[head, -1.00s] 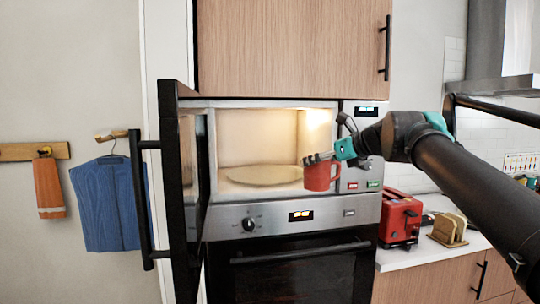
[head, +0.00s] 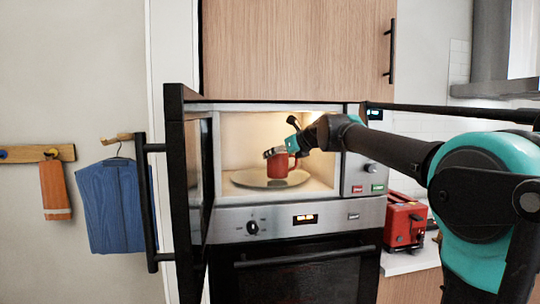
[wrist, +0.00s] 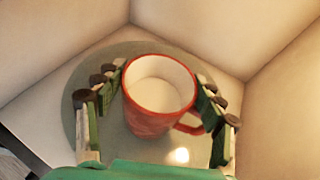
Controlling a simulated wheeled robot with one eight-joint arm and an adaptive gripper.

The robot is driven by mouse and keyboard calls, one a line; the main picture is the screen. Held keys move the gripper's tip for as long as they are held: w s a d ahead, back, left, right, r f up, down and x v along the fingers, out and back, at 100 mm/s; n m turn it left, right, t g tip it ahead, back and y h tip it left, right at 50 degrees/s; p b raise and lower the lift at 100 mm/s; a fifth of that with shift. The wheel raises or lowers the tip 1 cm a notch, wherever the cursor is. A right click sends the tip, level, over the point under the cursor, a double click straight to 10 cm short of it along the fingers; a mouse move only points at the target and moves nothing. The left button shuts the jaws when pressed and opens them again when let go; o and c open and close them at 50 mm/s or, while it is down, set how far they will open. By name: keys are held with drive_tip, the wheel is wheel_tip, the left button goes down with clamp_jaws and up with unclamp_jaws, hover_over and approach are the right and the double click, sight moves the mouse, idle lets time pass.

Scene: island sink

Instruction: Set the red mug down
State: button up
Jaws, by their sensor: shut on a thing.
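The red mug (head: 278,164) is upright inside the lit microwave, over the round plate (head: 246,180). In the wrist view the mug (wrist: 148,118) is seen from above, with a pale inside and its handle at the lower right. My gripper (head: 281,152) reaches in through the open front. In the wrist view its fingers (wrist: 160,92) lie on both sides of the mug, shut on it. The plate (wrist: 78,120) lies beneath the mug. I cannot tell whether the mug's base touches the plate.
The microwave door (head: 190,180) stands open at the left. The cavity walls (wrist: 70,40) are close around my gripper. An oven (head: 300,270) is below. A red toaster (head: 404,222) stands on the counter at the right.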

drive_tip(key=shift+w+a, duration=1.65)
drive_tip(key=shift+w, duration=0.3)
drive_tip(key=shift+f, duration=0.3)
drive_tip(key=o, duration=1.5)
drive_tip(key=shift+f, duration=0.1)
drive_tip(key=shift+s+d+r, duration=0.1)
drive_tip(key=shift+r, duration=0.1)
drive_tip(key=s+d, duration=0.6)
drive_tip(key=s, duration=0.1)
drive_tip(key=s+d+r, duration=0.1)
drive_tip(key=s+d, duration=0.2)
drive_tip(key=s, duration=0.1)
drive_tip(key=shift+s+d, duration=0.1)
drive_tip(key=shift+d, duration=0.05)
